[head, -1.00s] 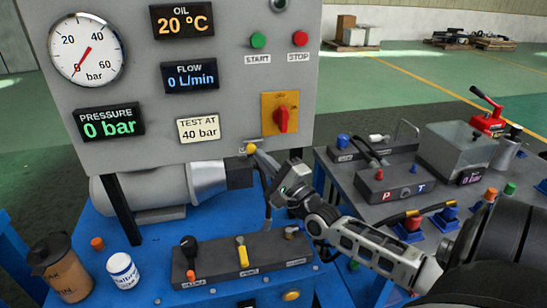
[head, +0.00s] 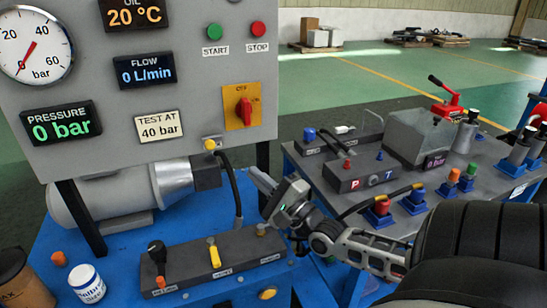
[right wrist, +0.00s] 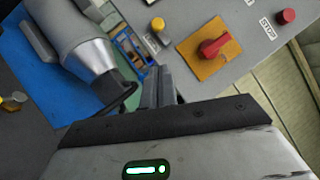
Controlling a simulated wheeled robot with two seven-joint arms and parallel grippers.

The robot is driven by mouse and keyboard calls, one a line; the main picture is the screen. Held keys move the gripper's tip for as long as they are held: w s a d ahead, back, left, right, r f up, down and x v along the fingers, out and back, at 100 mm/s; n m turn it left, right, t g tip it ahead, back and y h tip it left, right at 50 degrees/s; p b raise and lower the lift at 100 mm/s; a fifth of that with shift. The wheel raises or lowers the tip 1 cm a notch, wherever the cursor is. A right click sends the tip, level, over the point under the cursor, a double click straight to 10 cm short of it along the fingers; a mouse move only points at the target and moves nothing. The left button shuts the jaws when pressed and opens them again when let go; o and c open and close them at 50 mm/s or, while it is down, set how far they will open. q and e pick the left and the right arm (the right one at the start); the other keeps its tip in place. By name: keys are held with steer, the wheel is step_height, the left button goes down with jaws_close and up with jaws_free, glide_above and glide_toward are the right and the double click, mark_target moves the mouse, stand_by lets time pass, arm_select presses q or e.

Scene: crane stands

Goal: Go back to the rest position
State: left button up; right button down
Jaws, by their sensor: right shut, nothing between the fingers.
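My right gripper (head: 262,182) is shut and empty in the head view. It hangs in the air in front of the gap between the grey control panel (head: 190,105) and the dark bench on the right. In the right wrist view its closed fingers (right wrist: 158,88) point toward the panel's lower edge, apart from the red switch on its yellow plate (right wrist: 208,50). The yellow-tipped knob (head: 210,144) under the panel is left of the gripper and clear of it. My left gripper is not in view.
Below the panel is a blue bench (head: 120,245) with a lever block (head: 215,262), a white jar (head: 86,283) and a grey motor (head: 120,200). The dark bench (head: 300,160) on the right holds a P/T block (head: 358,172), a clear tank (head: 418,138) and hose fittings.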

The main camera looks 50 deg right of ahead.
steer(key=v, duration=0.4)
steer(key=s+a+f+n+g+y, duration=0.1)
steer(key=s+a+f+n+g, duration=0.2)
steer(key=a+f+n, duration=0.3)
steer(key=s+a+f+n+g+y, duration=0.1)
steer(key=s+a+f+n+g, duration=0.2)
steer(key=a+f+n, duration=0.3)
steer(key=s+a+f+n+g, duration=0.3)
steer(key=a+f+n+g, duration=0.2)
steer(key=a+n, duration=0.7)
steer(key=shift+s+a+f+y, duration=0.4)
steer(key=shift+a+f, duration=0.45)
steer(key=shift+a, duration=0.25)
